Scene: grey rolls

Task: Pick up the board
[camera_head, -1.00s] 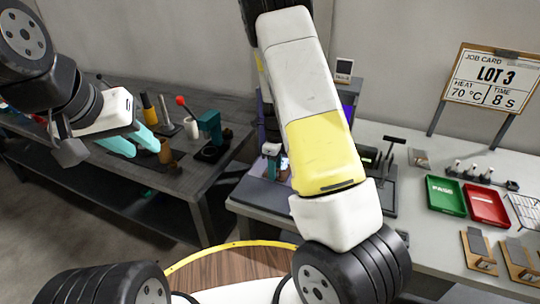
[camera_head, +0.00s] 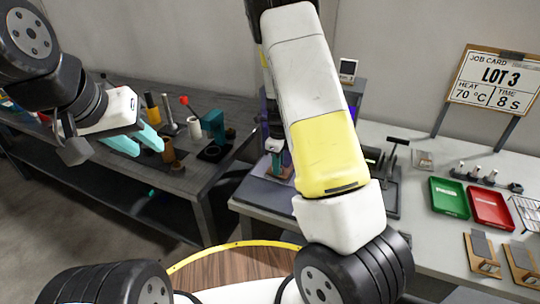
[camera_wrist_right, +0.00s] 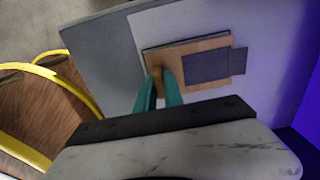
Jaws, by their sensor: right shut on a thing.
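The board (camera_wrist_right: 186,50) is a flat brown plate with a dark grey square (camera_wrist_right: 207,66) on it. In the right wrist view it is over a light grey surface. My right gripper (camera_wrist_right: 160,86) has its teal fingers closed on a small wooden upright part at the board's near left edge. I cannot tell whether the board touches the surface. In the head view my right forearm hides much of this spot, and a bit of brown board (camera_head: 283,172) shows below the teal fingers. My left gripper (camera_head: 149,150) is open and empty over the dark bench.
Two similar boards (camera_head: 483,254) lie at the right table's front. A green tray (camera_head: 449,197) and a red tray (camera_head: 490,207) lie behind them. Several tools stand on the dark bench (camera_head: 222,172).

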